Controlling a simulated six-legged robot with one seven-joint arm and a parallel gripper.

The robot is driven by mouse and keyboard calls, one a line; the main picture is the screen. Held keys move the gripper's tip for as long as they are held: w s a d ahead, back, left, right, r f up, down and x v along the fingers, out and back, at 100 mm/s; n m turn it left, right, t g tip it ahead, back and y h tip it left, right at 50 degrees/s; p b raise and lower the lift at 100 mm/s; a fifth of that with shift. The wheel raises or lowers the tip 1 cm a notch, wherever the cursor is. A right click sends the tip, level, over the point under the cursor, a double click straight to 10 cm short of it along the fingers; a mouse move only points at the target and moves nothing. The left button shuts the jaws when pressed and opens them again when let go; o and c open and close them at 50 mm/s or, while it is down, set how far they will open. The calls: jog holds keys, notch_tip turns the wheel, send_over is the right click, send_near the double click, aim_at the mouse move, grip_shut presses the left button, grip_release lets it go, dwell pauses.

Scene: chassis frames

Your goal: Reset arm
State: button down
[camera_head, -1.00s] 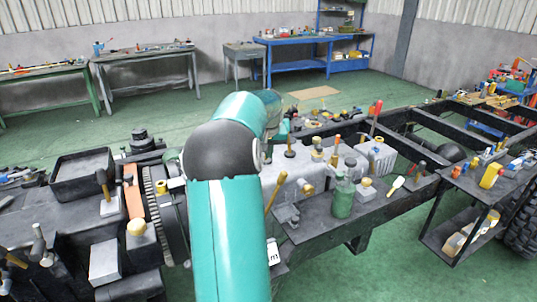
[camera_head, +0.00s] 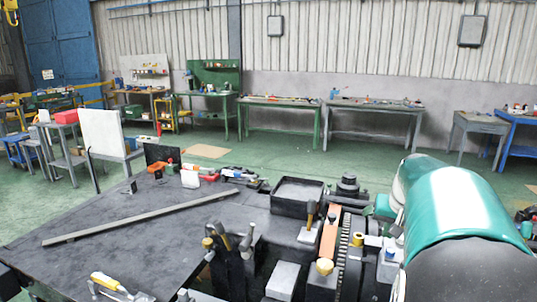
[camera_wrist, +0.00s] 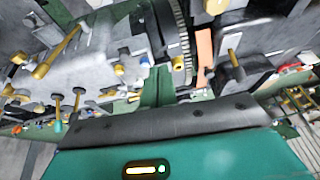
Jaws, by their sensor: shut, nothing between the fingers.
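In the head view, my teal and black arm (camera_head: 465,215) is folded at the right edge, above the chassis parts, and its end is out of that view. In the wrist view, my gripper's teal body with a dark bar fills the bottom. My gripper (camera_wrist: 158,84) shows as a narrow greenish piece in front of that bar, shut with nothing held. Chassis parts lie beyond it, blurred and tilted. No separate object is in my grip.
A dark chassis deck (camera_head: 130,235) with a long metal bar (camera_head: 140,217) fills the front left. A black tray (camera_head: 297,193), upright tools and a toothed ring (camera_head: 345,245) stand beside my arm. Workbenches (camera_head: 375,105) line the back wall.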

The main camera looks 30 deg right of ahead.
jog(key=w+a+r+n, duration=0.1)
jog(key=w+a+n, duration=0.1)
jog(key=a, duration=1)
jog(key=s+a+f+n+t+y, duration=0.1)
jog(key=s+a, duration=0.4)
jog(key=a, duration=0.8)
jog(key=s+a+f+n+y, duration=0.1)
jog(key=s+a+f+n, duration=0.2)
jog(key=a, duration=1)
jog(key=s+n, duration=0.2)
jog(key=n, duration=0.1)
jog(key=shift+s+a+t, duration=0.2)
jog(key=shift+s+t, duration=0.05)
jog(key=shift+t, duration=0.15)
jog(key=shift+d, duration=0.2)
